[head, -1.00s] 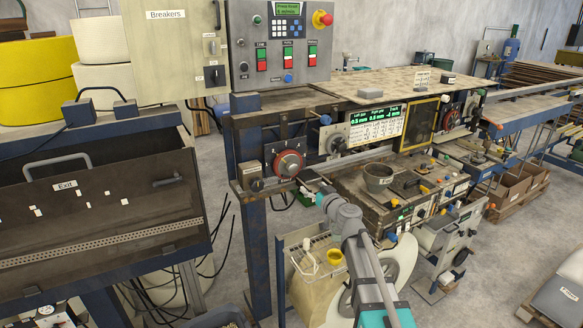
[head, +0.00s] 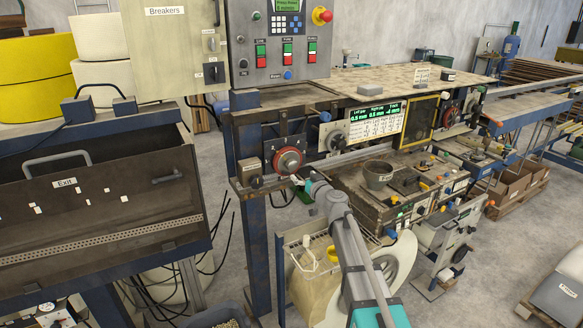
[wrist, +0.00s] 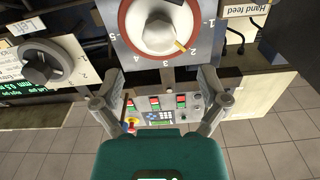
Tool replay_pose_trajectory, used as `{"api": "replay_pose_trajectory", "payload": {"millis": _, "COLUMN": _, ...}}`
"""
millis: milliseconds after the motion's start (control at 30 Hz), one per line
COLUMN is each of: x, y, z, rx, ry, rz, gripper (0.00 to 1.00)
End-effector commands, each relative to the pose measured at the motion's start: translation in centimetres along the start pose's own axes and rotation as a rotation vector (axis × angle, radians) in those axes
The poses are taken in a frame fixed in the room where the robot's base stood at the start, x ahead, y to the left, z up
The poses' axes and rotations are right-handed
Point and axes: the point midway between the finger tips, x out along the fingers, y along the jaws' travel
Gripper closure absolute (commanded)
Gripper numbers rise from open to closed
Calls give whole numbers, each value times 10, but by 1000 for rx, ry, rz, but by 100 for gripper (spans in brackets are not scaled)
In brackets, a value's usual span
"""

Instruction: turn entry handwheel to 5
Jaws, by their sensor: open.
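A handwheel with a red ring (head: 289,161) is mounted on the left front of the machine. In the wrist view the handwheel (wrist: 160,22) fills the top centre, with a pale hub, a red rim and a plate of numbers around it. A yellowish mark on the hub lies near the 2. The top of the dial is cut off. My gripper (wrist: 160,85) is open, its fingers spread below the dial and apart from the hub. In the head view my gripper (head: 302,182) is just below and right of the handwheel; its fingers are small there.
A grey knob on a white dial (wrist: 40,66) sits left of the handwheel. A control panel (head: 279,43) hangs above. Another red-ringed wheel (head: 452,116) is farther right.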

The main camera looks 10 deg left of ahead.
Motion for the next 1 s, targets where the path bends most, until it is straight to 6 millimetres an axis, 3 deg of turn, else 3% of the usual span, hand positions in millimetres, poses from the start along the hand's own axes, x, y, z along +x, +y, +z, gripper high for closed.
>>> {"api": "replay_pose_trajectory", "payload": {"millis": 200, "x": 38, "y": 1, "z": 0, "rx": 0, "ry": 0, "rz": 0, "gripper": 7}}
{"api": "replay_pose_trajectory", "payload": {"millis": 433, "x": 66, "y": 1, "z": 0, "rx": 0, "ry": 0, "rz": -1, "gripper": 7}}
{"api": "replay_pose_trajectory", "payload": {"millis": 633, "x": 76, "y": 0, "z": 0, "rx": 0, "ry": 0, "rz": 0, "gripper": 7}}
{"api": "replay_pose_trajectory", "payload": {"millis": 1000, "x": 77, "y": 0, "z": 0, "rx": 0, "ry": 0, "rz": 0, "gripper": 8}}
